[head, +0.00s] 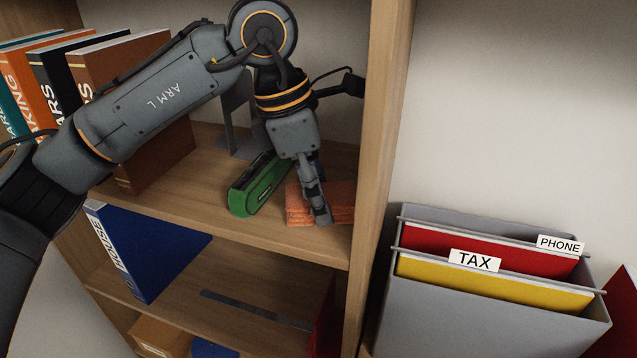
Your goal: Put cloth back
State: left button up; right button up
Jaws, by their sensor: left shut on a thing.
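An orange folded cloth (298,208) lies on the upper visible shelf of the wooden bookcase, near its right side panel. My left gripper (320,215) points down at the cloth from above, with its fingers over the cloth's front part. It is shut on the cloth, which appears to be still on or very close to the shelf board. The gripper hides part of the cloth. My right gripper is not in view.
A green stapler-like object (258,186) lies just left of the cloth. Books (120,60) and a grey bookend (238,120) stand further left. The side panel (380,130) is close on the right. A grey file box (480,310) with folders stands beyond it.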

aim_at(303, 195)
pick_arm(q)
jog(key=shift+f, duration=0.25)
jog(key=o, duration=1.1)
jog(key=shift+r, duration=0.1)
jog(key=shift+r, duration=0.1)
jog(key=b+v, duration=0.2)
jog(key=v, duration=0.5)
jog(key=shift+a+r, duration=0.1)
jog(key=shift+r, duration=0.2)
jog(key=shift+s+f, duration=0.1)
